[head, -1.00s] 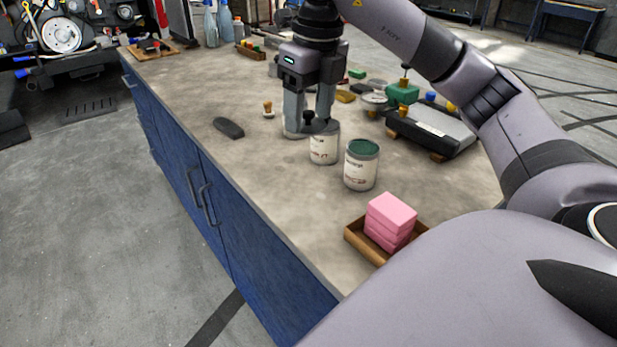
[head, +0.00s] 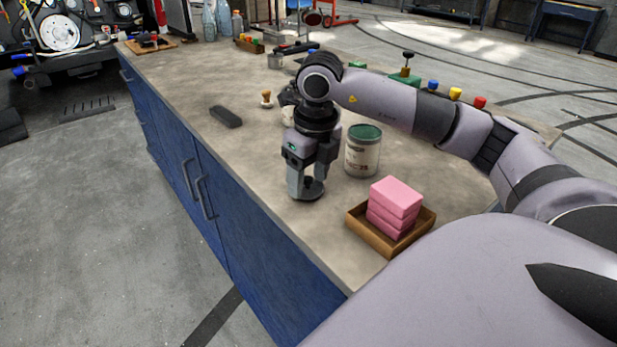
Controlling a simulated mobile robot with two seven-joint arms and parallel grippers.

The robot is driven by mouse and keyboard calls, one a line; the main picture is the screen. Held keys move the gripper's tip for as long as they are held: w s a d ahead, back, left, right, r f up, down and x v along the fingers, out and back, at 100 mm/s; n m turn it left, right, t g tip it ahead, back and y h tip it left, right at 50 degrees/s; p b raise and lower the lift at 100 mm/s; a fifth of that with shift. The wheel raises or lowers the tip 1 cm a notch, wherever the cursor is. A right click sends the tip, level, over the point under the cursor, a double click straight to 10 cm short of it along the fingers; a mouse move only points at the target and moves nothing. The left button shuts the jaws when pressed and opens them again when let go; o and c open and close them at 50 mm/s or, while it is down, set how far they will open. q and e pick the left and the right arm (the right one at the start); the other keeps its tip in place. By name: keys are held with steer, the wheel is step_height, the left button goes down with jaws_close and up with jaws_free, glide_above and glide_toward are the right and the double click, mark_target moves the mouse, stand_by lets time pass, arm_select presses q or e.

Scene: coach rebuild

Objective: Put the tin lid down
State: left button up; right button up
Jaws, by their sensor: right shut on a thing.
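My right gripper (head: 308,184) points down over the front part of the bench, left of the green-topped tin. It is shut on the tin lid (head: 311,192), a dark round lid with a knob, partly covered by the fingers. The lid is low, close to the bench top; I cannot tell whether it touches. The tin with the green top (head: 362,152) stands upright to the right of the gripper, apart from it. My left gripper is not in view.
A wooden tray (head: 376,238) with stacked pink blocks (head: 394,202) lies at the front right of the lid. A dark flat object (head: 226,116) and a small wooden-knobbed item (head: 267,98) lie behind to the left. The bench top (head: 245,160) left of the gripper is clear.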

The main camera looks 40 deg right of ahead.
mark_target(314, 191)
steer(key=shift+f, duration=0.25)
steer(key=o, duration=1)
steer(key=shift+o, duration=0.2)
steer(key=shift+r, duration=0.1)
step_height(314, 191, up, 12)
steer(key=s+p, duration=0.1)
steer(key=shift+s, duration=0.25)
